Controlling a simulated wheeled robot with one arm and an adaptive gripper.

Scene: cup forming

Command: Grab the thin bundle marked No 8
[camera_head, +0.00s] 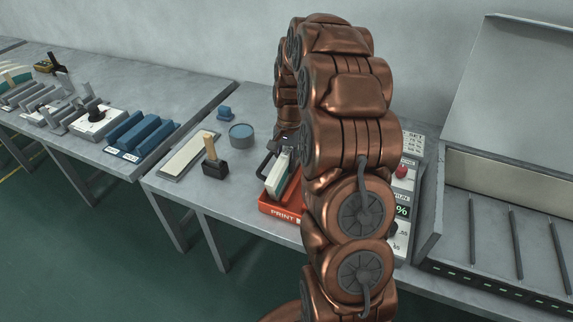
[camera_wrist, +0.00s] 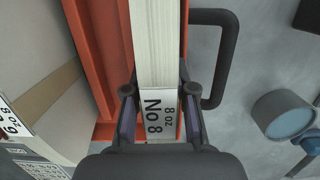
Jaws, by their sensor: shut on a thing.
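The thin bundle (camera_wrist: 157,40) is a long stack of cream-white sheets with a white label (camera_wrist: 159,115) reading No 8, 8 oz. My gripper (camera_wrist: 160,92) has one finger on each side of the bundle at its labelled end and is shut on it. The bundle lies along an orange-red tray (camera_wrist: 92,40) with a dark handle (camera_wrist: 228,60) on its right. In the head view the bundle (camera_head: 280,180) shows pale above the orange tray (camera_head: 277,208) marked PRINT. My arm hides much of the tray there.
A black mallet (camera_head: 214,166), a long tray (camera_head: 170,172), a grey tin (camera_head: 241,136) and a small blue block (camera_head: 224,113) stand left of the orange tray. A panel with a red button (camera_head: 402,171) is behind my arm. A large open bin (camera_head: 465,155) is at right.

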